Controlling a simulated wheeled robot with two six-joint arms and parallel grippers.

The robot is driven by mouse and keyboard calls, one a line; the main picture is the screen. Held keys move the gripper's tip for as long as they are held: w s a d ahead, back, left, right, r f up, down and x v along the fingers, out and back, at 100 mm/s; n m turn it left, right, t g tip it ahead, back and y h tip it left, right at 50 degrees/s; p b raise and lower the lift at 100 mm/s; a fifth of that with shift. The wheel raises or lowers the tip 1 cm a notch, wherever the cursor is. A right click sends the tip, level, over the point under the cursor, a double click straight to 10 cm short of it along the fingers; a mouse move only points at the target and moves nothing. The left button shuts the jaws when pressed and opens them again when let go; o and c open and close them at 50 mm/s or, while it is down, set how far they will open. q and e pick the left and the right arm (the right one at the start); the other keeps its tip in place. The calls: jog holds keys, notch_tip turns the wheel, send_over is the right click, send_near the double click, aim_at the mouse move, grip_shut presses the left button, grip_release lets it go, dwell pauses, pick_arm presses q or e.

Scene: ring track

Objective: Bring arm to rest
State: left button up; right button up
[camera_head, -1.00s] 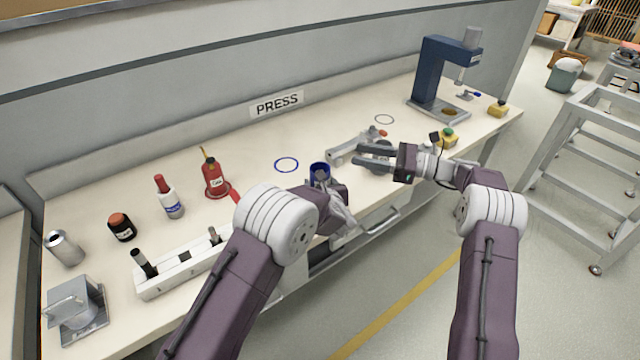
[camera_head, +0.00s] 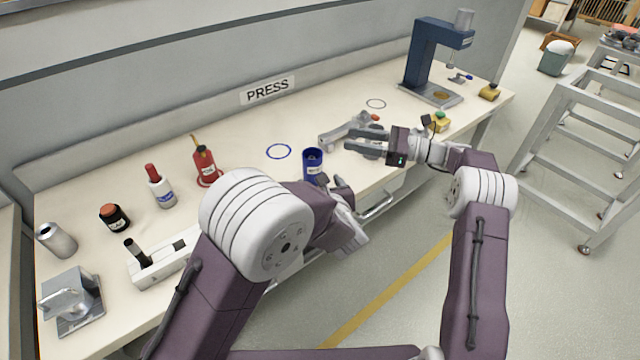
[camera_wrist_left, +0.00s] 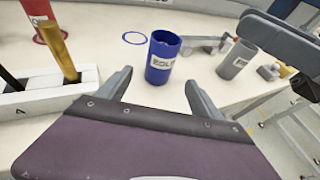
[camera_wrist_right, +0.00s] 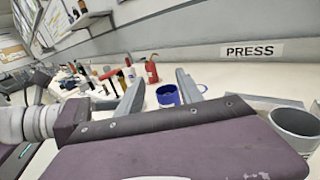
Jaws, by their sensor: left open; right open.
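My left gripper (camera_head: 340,190) is beside the bench's front edge, partly hidden by its own wrist in the head view. In the left wrist view its two fingers (camera_wrist_left: 158,84) are spread and empty. A blue labelled cup (camera_head: 312,168) stands upright on the bench just beyond them; it also shows in the left wrist view (camera_wrist_left: 160,62). My right gripper (camera_head: 350,140) is open, its fingers pointing left above the bench. A grey cup (camera_wrist_left: 237,60) stands near it, mostly hidden behind its fingers in the head view and to the right in the right wrist view (camera_wrist_right: 297,128).
A blue press (camera_head: 420,60) stands at the far right of the bench. A red can (camera_head: 206,165), a white bottle (camera_head: 162,190), a dark jar (camera_head: 114,217) and a white rack (camera_head: 155,265) stand on the left. A metal frame (camera_head: 560,130) stands on the floor at right.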

pick_arm(q)
jog(key=shift+s+r, duration=0.1)
jog(key=shift+r, duration=0.05)
